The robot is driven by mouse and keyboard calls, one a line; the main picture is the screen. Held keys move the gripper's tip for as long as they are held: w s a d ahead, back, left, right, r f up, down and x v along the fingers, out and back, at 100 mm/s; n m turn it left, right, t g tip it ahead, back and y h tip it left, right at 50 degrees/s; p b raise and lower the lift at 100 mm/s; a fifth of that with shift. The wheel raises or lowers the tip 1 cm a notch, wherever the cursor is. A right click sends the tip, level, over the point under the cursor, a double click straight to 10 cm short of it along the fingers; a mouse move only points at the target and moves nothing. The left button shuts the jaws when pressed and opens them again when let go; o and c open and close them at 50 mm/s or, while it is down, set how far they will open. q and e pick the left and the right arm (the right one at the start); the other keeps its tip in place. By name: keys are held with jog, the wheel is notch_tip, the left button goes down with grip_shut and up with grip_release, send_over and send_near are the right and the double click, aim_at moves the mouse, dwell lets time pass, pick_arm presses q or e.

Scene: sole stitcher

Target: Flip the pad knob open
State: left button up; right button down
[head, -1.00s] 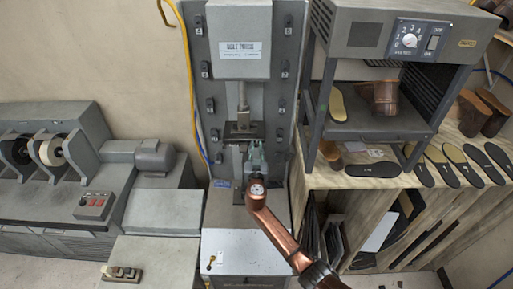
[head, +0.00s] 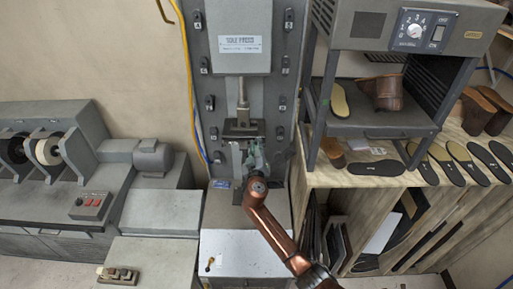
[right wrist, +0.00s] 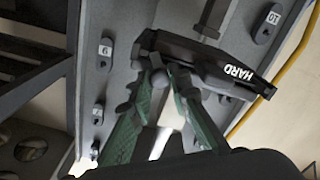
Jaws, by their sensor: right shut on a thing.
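The dark press pad block (head: 240,129), labelled HARD in the right wrist view (right wrist: 238,74), hangs under the press ram. My right gripper (head: 256,150) is just below it. In the right wrist view my right gripper's green fingers (right wrist: 161,80) come together on a small grey knob (right wrist: 158,77) beside the block's lower edge. The fingers hide most of the knob, so I cannot tell which way it is turned. A pale upright bar (head: 237,160) stands left of the gripper. My left gripper is not in view.
The press back panel (head: 210,130) carries several numbered knobs. A dark metal rack with a control box (head: 400,30) stands close on the right. Shoe soles (head: 460,152) lie on the wooden shelf. A grinder (head: 45,150) is on the left.

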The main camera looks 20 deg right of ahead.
jog(key=n, duration=0.5)
jog(key=shift+a+f+n, duration=0.1)
jog(key=shift+n, duration=0.2)
jog(key=n, duration=0.5)
jog(key=shift+f+n+p, duration=0.1)
jog(key=shift+n+p, duration=0.2)
jog(key=shift+n, duration=0.1)
jog(key=c, duration=2.2)
grip_release()
jog(key=shift+o, duration=0.4)
jog(key=shift+a, duration=0.1)
jog(key=shift+s, duration=0.1)
